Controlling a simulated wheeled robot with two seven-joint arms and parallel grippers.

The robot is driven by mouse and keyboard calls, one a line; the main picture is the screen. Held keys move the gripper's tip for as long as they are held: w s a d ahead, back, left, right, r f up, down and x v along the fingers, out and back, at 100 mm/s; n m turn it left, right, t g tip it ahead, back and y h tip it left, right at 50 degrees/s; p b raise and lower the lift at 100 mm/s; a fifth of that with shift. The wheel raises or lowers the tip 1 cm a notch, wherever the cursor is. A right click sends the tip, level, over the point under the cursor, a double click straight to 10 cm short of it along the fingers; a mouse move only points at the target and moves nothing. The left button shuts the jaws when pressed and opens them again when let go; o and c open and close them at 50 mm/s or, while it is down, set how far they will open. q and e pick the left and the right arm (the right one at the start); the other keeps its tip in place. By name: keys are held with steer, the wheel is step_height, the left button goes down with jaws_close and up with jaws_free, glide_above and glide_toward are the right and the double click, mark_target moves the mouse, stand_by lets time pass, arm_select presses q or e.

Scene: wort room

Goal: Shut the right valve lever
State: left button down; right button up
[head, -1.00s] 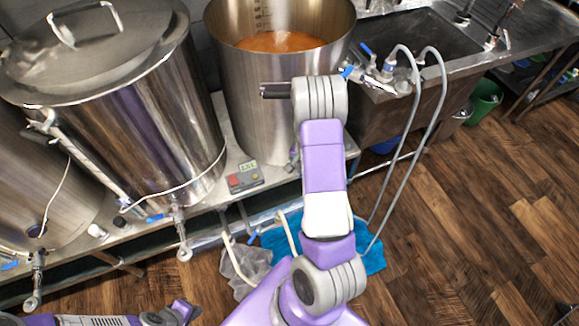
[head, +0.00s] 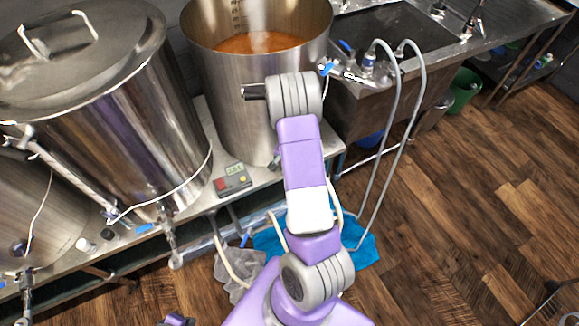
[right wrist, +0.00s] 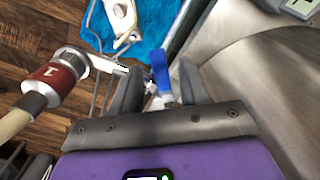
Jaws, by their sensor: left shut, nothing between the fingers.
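A blue valve lever (right wrist: 161,72) stands up in the right wrist view, between the two fingers of my right gripper (right wrist: 157,88). The fingers are apart, with gaps beside the lever; I cannot tell whether either touches it. A red-and-silver hose coupling (right wrist: 62,72) is left of the fingers. In the head view my right arm covers the front of the open steel pot (head: 243,110), and my right gripper and this lever are hidden. My left gripper (head: 177,320) shows only in part at the bottom edge, shut and empty.
A lidded steel kettle (head: 120,130) with a bottom valve (head: 172,240) stands to the left. A digital controller (head: 232,179) sits on the bench. A sink (head: 385,50) with grey hoses stands right. A blue cloth (head: 362,252) lies below.

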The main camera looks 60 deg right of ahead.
step_height(320, 180, up, 8)
steer(key=p, duration=0.3)
steer(key=shift+f, duration=0.15)
steer(key=shift+s, duration=0.1)
steer(key=c, duration=0.4)
steer(key=shift+s+a+m+p, duration=0.15)
steer(key=shift+s+m+p, duration=0.2)
steer(key=shift+m, duration=0.45)
steer(key=shift+c, duration=1.2)
steer(key=s+m+t, duration=0.1)
steer(key=m, duration=0.1)
steer(key=s+m+y+p, duration=0.1)
steer(key=m, duration=0.2)
steer(key=s+r+m+t+p, duration=0.1)
steer(key=m, duration=0.2)
steer(key=shift+s+a+t+y, duration=0.1)
steer(key=shift+a+t+y, duration=0.05)
steer(key=shift+t+y, duration=0.15)
jaws_close()
step_height(320, 180, down, 8)
steer(key=m+t+h+b, duration=0.1)
steer(key=m+b, duration=0.2)
steer(key=m, duration=0.5)
steer(key=shift+w+d+t, duration=0.4)
steer(key=shift+w, duration=0.05)
